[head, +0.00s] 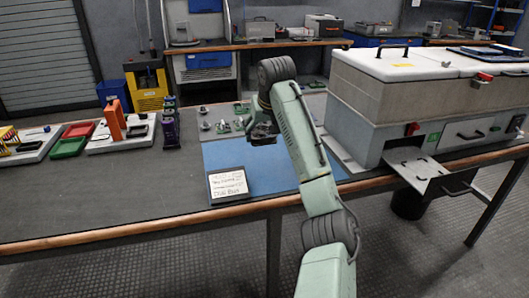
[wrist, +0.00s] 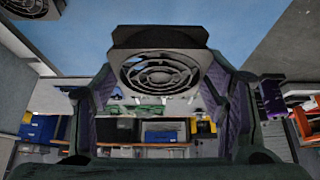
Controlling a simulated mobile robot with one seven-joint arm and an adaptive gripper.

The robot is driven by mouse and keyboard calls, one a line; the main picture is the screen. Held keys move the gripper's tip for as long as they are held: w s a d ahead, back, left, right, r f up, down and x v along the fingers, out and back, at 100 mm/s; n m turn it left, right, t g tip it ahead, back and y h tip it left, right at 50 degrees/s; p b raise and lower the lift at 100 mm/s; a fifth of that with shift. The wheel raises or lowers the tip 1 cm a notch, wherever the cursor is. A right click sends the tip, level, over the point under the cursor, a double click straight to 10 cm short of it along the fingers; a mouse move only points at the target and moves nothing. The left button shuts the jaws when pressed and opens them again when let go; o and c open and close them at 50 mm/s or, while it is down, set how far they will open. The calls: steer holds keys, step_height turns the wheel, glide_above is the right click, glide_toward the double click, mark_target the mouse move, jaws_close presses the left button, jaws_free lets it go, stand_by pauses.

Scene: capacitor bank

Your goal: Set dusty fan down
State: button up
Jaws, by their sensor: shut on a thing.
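A dark square fan (wrist: 160,72) with a round grille is between the purple-padded fingers of my gripper (wrist: 158,85) in the wrist view. My gripper is shut on it. In the head view my gripper (head: 264,134) is over the far part of the blue mat (head: 275,168) on the workbench; the fan is hard to tell from the dark fingers there. The mat also shows in the wrist view (wrist: 232,38) behind the fan. I cannot tell the exact gap between fan and mat. Whether the fan is dusty is too small to tell.
A card with handwriting (head: 228,184) stands at the mat's front left. Small parts (head: 222,126) lie behind the mat. A large grey cabinet (head: 400,110) stands to the right. Red and green trays (head: 70,146) and an orange-handled holder (head: 116,122) are to the left. The bench's front left is clear.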

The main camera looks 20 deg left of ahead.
mark_target(261, 162)
steer(key=shift+w+a, duration=0.15)
steer(key=shift+w, duration=0.05)
step_height(261, 162, down, 10)
steer(key=shift+r+p, duration=0.25)
steer(key=shift+p, duration=0.2)
steer(key=shift+f, duration=0.15)
steer(key=o, duration=1.2)
steer(key=b+v, duration=0.1)
steer(key=v, duration=1.1)
steer(key=shift+a, duration=0.1)
